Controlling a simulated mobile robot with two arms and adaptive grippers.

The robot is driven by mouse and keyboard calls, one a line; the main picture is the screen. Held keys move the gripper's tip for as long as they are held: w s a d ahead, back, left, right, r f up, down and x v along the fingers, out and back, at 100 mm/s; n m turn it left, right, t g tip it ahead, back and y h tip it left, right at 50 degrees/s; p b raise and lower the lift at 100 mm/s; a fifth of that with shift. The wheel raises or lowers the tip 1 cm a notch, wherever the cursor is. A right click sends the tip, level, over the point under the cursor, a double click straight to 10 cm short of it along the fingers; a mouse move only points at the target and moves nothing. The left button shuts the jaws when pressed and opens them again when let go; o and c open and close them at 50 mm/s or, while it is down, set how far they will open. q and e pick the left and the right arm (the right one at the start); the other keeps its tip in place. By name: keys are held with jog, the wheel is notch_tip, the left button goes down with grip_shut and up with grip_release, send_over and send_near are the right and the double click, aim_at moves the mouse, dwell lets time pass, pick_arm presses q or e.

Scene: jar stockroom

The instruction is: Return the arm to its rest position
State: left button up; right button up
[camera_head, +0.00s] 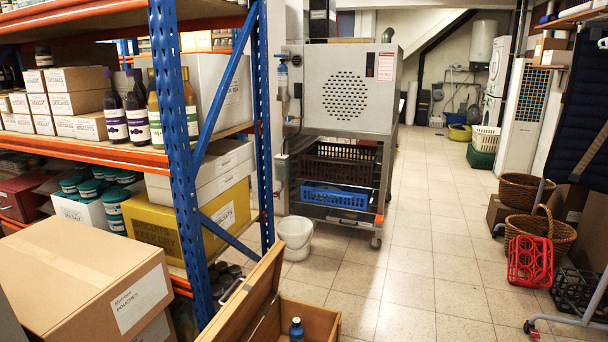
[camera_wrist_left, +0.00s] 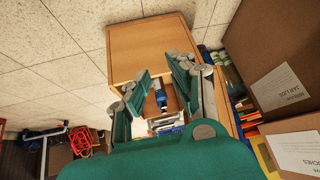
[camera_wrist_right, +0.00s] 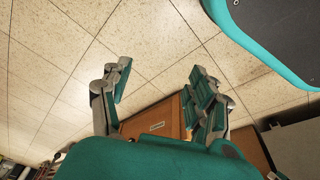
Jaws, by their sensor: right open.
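My left gripper (camera_wrist_left: 158,82) shows in the left wrist view with its two green-padded fingers spread apart and nothing visibly gripped. Beyond the fingers, a blue bottle (camera_wrist_left: 160,97) stands inside an open wooden chest (camera_wrist_left: 140,65). My right gripper (camera_wrist_right: 159,80) is open and empty in the right wrist view, above the tiled floor. Below it is a brown wooden surface (camera_wrist_right: 160,115) with a small pale label. Neither gripper shows in the head view. There the chest (camera_head: 318,318) is at the bottom edge with the bottle (camera_head: 296,330) in it.
An orange and blue shelf rack (camera_head: 183,180) with boxes and bottles fills the left. A cardboard box (camera_head: 70,270) is at the near left. A white bucket (camera_head: 295,236) and steel machine (camera_head: 350,90) stand beyond the chest. Baskets (camera_head: 540,232) line the right. The middle floor is clear.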

pick_arm(q)
jog(key=s+f+g+p, duration=0.2)
jog(key=s+p, duration=0.6)
jog(key=s, duration=0.7)
jog(key=s+f+g+p, duration=0.3)
jog(key=s+p, duration=0.6)
jog(key=s, duration=0.7)
jog(key=shift+d+f+g, duration=0.2)
jog(key=shift+d+g, duration=0.2)
jog(key=shift+g, duration=0.1)
pick_arm(e)
jog(key=s+d+f, duration=0.1)
jog(key=s, duration=0.8)
jog(key=s+d+f+g, duration=0.1)
jog(key=s+d+f, duration=0.1)
jog(key=s, duration=0.7)
jog(key=shift+g, duration=0.3)
jog(key=shift+d, duration=0.1)
